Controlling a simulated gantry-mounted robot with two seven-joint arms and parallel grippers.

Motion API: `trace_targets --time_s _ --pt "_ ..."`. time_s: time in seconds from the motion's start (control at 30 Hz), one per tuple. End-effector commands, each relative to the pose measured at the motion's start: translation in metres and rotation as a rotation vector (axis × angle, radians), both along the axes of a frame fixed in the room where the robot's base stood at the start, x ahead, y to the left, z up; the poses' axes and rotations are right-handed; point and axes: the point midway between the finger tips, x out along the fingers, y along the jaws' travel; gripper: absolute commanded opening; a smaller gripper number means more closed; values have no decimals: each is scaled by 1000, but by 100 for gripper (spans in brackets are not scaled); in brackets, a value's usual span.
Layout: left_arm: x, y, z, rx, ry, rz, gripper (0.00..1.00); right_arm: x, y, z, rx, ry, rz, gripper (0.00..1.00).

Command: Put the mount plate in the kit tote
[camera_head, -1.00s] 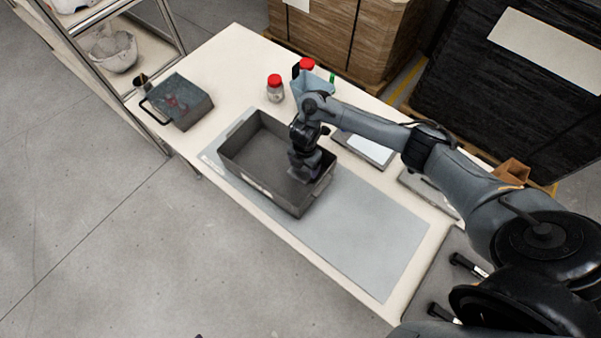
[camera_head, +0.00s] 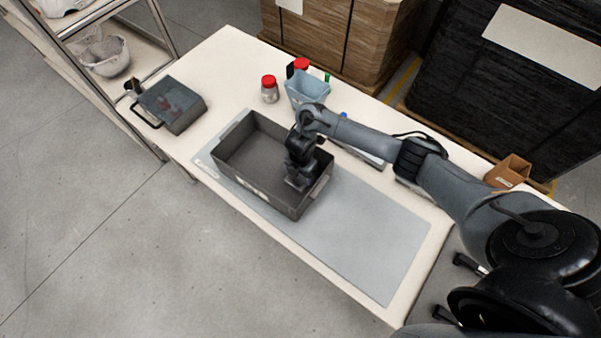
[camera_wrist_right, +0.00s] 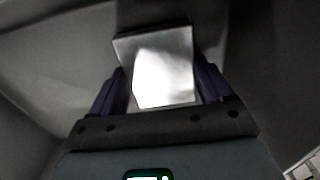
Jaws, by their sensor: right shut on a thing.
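The kit tote (camera_head: 235,181) is an open grey box on the grey mat, in the middle of the table in the head view. My right gripper (camera_head: 299,182) reaches down into its right end. In the right wrist view the mount plate (camera_wrist_right: 163,72), a bright metallic square piece, sits between the purple fingers, and the gripper is shut on it. The tote's grey walls and floor surround it there. In the head view the arm and tote wall hide the plate. I cannot tell whether the plate touches the tote floor. My left gripper is not in view.
A dark bin with a handle (camera_head: 172,105) stands at the table's left end. A red-lidded jar (camera_head: 269,89) and a light blue container (camera_head: 307,91) stand behind the tote. The mat (camera_head: 365,236) is clear right of the tote. A small cardboard box (camera_head: 507,171) is at the right.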

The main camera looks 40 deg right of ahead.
Motion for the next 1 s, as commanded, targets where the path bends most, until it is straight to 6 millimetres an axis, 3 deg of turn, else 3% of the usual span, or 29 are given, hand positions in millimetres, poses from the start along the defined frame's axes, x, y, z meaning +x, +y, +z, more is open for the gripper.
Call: trace_targets --time_s 0.03,0.07,0.17,0.57,0.77,1.0 --pt "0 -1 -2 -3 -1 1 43 1 0 -2 0 -1 0 24" --pt "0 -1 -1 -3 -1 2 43 0 0 -2 0 0 0 84" --pt "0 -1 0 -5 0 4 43 0 0 -1 0 0 0 99" --pt "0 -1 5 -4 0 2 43 0 0 9 0 -1 2 100" --pt "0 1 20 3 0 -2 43 1 -1 42 -2 -4 2 100" --pt "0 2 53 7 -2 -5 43 1 -1 86 -3 -3 3 100"
